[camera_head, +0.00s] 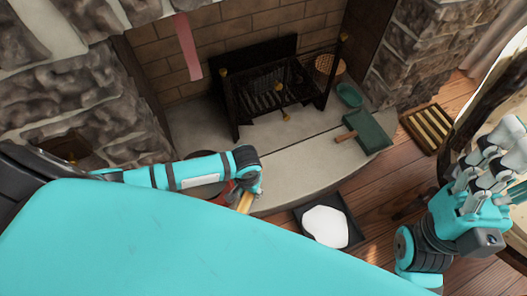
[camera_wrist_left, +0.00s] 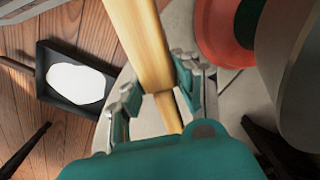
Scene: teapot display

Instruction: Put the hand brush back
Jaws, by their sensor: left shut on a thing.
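My left gripper (camera_head: 247,200) is low over the front of the stone hearth. In the left wrist view my left gripper (camera_wrist_left: 157,98) is shut on a long pale wooden piece (camera_wrist_left: 140,40), which looks like the hand brush. This wooden piece (camera_head: 244,203) shows only in part in the head view, and no bristles are visible. A green dustpan-like thing (camera_head: 369,131) with a wooden handle lies on the hearth's right part. My right gripper (camera_head: 490,165) is at the far right, open and empty.
A black tray (camera_head: 347,237) with a white patch is on the wooden floor, also in the wrist view (camera_wrist_left: 42,83). A black grate (camera_head: 275,90) stands in the fireplace. A red round thing (camera_wrist_left: 212,35) is close beside my left gripper. A slatted wooden piece (camera_head: 431,128) lies right.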

